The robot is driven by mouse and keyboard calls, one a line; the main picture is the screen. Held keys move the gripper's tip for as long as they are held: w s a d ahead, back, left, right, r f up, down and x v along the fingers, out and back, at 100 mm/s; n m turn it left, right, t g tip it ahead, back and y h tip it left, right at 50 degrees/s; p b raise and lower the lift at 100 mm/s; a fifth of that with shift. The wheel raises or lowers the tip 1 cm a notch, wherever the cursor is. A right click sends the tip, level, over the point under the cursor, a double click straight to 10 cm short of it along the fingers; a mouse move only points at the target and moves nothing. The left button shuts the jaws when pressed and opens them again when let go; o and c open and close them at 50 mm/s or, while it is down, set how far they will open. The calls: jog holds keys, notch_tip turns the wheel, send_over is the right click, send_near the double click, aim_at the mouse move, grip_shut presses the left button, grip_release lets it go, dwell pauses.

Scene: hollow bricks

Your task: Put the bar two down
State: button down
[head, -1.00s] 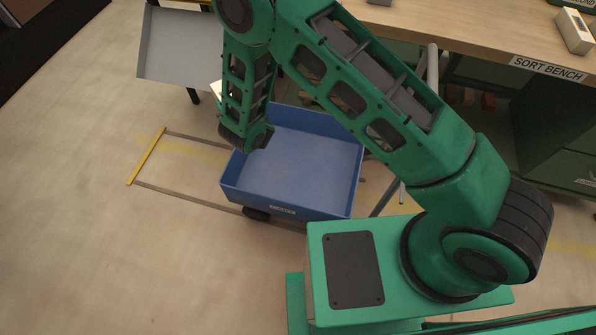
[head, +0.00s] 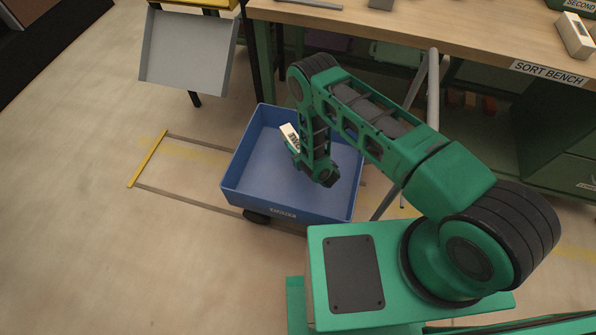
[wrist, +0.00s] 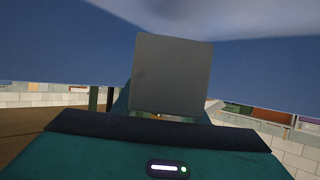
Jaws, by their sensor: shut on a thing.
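A pale, whitish bar (head: 290,134) with dark marks on its face shows in the head view, just left of my forearm. My gripper (head: 295,147) is shut on it; the fingers are small and mostly hidden there. The bar is tilted and stands over the blue cart (head: 285,208), inside its outline as seen from above. I cannot tell its height over the cart floor. In the wrist view a plain grey square face of the held bar (wrist: 171,75) stands up beyond my green hand.
A wooden bench (head: 480,45) labelled SORT BENCH runs along the back right; a pale block (head: 574,36) lies on it. A sloping grey tray (head: 187,52) stands at the back left. Grey metal posts rise right of the cart.

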jog(key=shift+f, duration=4.9)
jog(key=shift+f, duration=0.1)
jog(key=c, duration=1.1)
grip_release()
jog(key=v, duration=0.7)
jog(key=shift+s+d, duration=0.15)
jog(key=shift+s, duration=0.05)
